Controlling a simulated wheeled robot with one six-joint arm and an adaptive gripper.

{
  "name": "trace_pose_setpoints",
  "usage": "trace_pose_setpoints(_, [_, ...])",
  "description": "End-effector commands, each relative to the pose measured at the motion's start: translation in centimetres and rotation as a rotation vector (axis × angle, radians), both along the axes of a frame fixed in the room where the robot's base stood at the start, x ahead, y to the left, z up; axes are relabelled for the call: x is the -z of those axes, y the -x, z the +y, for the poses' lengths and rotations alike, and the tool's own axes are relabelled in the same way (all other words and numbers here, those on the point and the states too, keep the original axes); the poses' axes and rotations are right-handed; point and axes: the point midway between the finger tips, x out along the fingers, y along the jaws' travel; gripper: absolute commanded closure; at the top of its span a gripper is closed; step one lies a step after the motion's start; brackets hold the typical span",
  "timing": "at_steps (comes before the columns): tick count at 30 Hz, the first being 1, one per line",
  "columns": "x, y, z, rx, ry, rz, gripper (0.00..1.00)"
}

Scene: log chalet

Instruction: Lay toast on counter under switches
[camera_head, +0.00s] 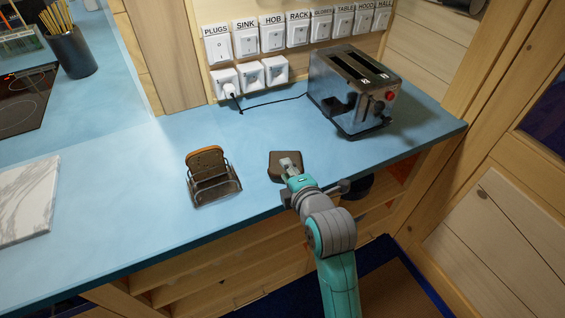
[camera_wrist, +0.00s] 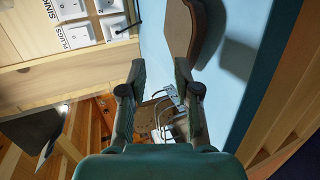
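A brown slice of toast (camera_head: 277,172) shows at the counter's front, below the toaster and switches in the head view. My gripper (camera_head: 291,164) overlaps it there. In the wrist view the toast (camera_wrist: 204,28) is beyond the right finger, outside the gap between the fingers. I cannot tell whether it touches the finger or lies flat. My gripper (camera_wrist: 160,68) has its fingers apart with nothing between the tips. The blue counter (camera_head: 240,130) runs under the labelled wall switches (camera_head: 272,37). A metal rack (camera_head: 215,190) to the left holds toast (camera_head: 206,162) upright.
A chrome toaster (camera_head: 352,90) stands at the right, its cord running left to wall sockets (camera_head: 250,76). A marble board (camera_head: 28,200) and a dark utensil pot (camera_head: 70,52) are at the left. Counter below the sockets is clear.

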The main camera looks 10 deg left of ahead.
Motion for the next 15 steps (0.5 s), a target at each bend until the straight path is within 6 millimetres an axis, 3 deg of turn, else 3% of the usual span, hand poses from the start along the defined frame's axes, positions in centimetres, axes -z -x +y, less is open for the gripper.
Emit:
trace_pose_setpoints(7, [-0.8, 2.0, -1.1, 0.0, 0.0, 0.0, 0.68])
trace_pose_setpoints(15, [-1.0, 2.4, -1.3, 0.0, 0.0, 0.001, 0.68])
